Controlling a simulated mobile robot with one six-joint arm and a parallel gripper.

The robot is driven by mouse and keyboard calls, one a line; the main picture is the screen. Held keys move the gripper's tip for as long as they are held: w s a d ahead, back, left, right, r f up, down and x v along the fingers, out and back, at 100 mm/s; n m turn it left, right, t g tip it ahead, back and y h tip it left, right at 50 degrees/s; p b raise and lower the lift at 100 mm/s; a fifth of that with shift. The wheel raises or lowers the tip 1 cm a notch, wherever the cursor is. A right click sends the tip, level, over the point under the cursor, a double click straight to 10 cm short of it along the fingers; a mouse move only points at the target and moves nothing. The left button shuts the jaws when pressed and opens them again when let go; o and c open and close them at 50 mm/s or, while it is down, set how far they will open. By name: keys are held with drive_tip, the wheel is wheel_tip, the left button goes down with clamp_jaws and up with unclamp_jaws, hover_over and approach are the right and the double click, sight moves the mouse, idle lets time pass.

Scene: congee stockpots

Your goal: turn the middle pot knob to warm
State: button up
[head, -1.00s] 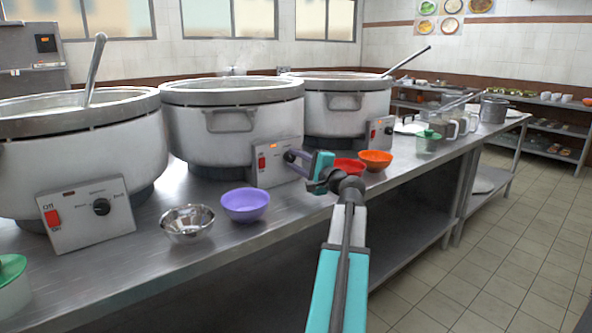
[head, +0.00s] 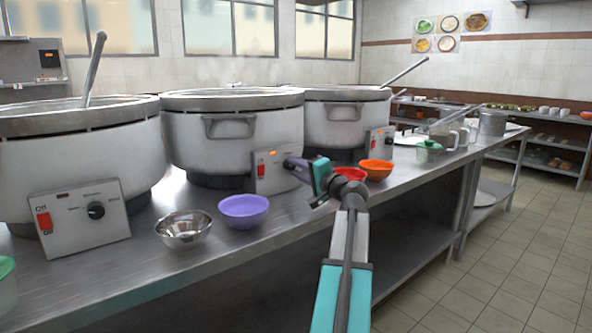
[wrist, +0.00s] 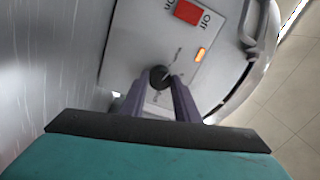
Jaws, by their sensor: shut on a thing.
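The middle pot (head: 235,132) stands on the counter with a grey control panel (head: 281,180) low on its front. The panel carries a red switch (head: 261,166), and in the wrist view also a small orange light (wrist: 201,54). The middle pot knob (wrist: 159,73) is dark and round, with a finger on each side of it. The panel's lettering near the knob is too small and blurred to read, so I cannot tell the setting.
The left pot (head: 85,150) and right pot (head: 342,120) stand either side. A steel bowl (head: 184,230), purple bowl (head: 244,212), red bowl (head: 350,174) and orange bowl (head: 376,170) sit along the counter edge (head: 300,212). The tiled floor (head: 480,260) is clear.

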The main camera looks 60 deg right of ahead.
drive_tip(key=o, duration=1)
drive_tip(key=shift+o, duration=0.2)
drive_tip(key=shift+s, duration=0.15)
drive_tip(key=p+v, duration=0.3)
drive_tip(key=v, duration=1)
drive_tip(key=shift+s+a, duration=0.1)
drive_tip(key=shift+s, duration=0.15)
